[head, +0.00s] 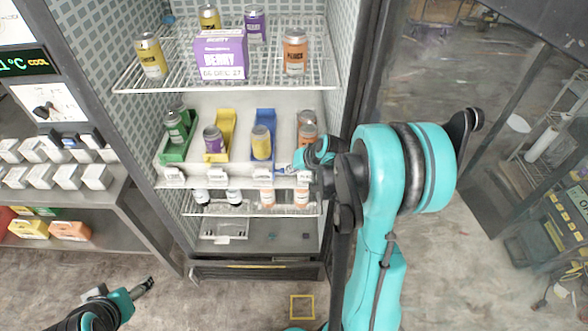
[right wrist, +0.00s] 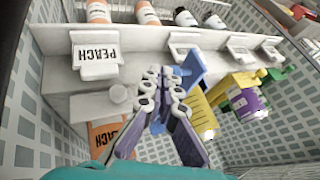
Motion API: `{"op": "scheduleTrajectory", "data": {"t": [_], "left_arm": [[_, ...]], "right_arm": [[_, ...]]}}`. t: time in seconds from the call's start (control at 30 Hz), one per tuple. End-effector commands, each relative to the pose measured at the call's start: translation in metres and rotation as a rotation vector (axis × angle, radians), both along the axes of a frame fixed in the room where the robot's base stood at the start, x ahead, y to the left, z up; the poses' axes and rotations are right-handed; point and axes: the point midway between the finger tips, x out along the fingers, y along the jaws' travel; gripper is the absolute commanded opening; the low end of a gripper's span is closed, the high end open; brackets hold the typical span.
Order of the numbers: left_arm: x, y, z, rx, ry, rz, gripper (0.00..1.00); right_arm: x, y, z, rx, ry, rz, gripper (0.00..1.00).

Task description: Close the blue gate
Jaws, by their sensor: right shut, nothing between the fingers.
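In the right wrist view, blue lane parts (right wrist: 192,64) show just behind the fingers, close to a white gate (right wrist: 184,45). My right gripper (head: 300,163) is at the shelf front, just right of the blue lane, shut and empty; its fingers (right wrist: 164,84) also show in the right wrist view. My left gripper (head: 146,285) is low at the left, away from the cabinet.
Beside the blue lane stand a yellow lane (head: 220,128) and a green lane (head: 179,148) with cans. A peach can (head: 307,135) is behind my right gripper. A wire shelf (head: 130,80) with cans and a purple box (head: 221,52) is above. The cabinet's side walls bound the space.

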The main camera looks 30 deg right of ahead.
Motion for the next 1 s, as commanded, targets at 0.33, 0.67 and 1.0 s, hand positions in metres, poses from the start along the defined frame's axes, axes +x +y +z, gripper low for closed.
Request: {"op": "scheduleTrajectory", "data": {"t": [0.33,0.67,1.0], "left_arm": [[0.0,0.0,0.0,0.0,0.0,0.0,0.76],[0.0,0.0,-0.002,0.0,0.0,0.0,0.76],[0.0,0.0,-0.005,0.0,0.0,0.0,0.76]], "right_arm": [[0.0,0.001,0.0,0.0,0.0,-0.007,0.0],[-0.001,0.007,0.0,0.0,0.0,-0.067,0.0],[-0.001,0.014,0.0,-0.001,0.0,-0.131,0.0]]}}
